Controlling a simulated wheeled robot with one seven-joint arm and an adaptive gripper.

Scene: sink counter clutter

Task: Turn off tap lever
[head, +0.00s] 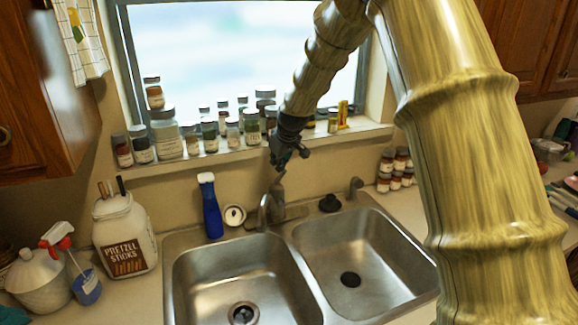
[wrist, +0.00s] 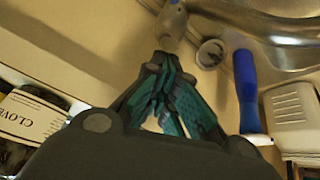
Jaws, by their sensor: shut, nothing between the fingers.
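The metal tap (head: 265,210) stands behind the double sink, its spout over the left basin. Its lever (head: 277,183) rises at the top, just below my gripper (head: 283,160). In the wrist view my gripper (wrist: 163,58) is shut and empty, with its fingertips close to the rounded metal top of the tap (wrist: 172,22). I cannot tell whether they touch. No water stream is visible.
A blue bottle (head: 211,207) and a small white round item (head: 234,215) stand left of the tap. A pretzel jar (head: 124,235) is farther left. Spice jars (head: 208,135) line the sill behind my gripper. Both basins (head: 355,262) are empty.

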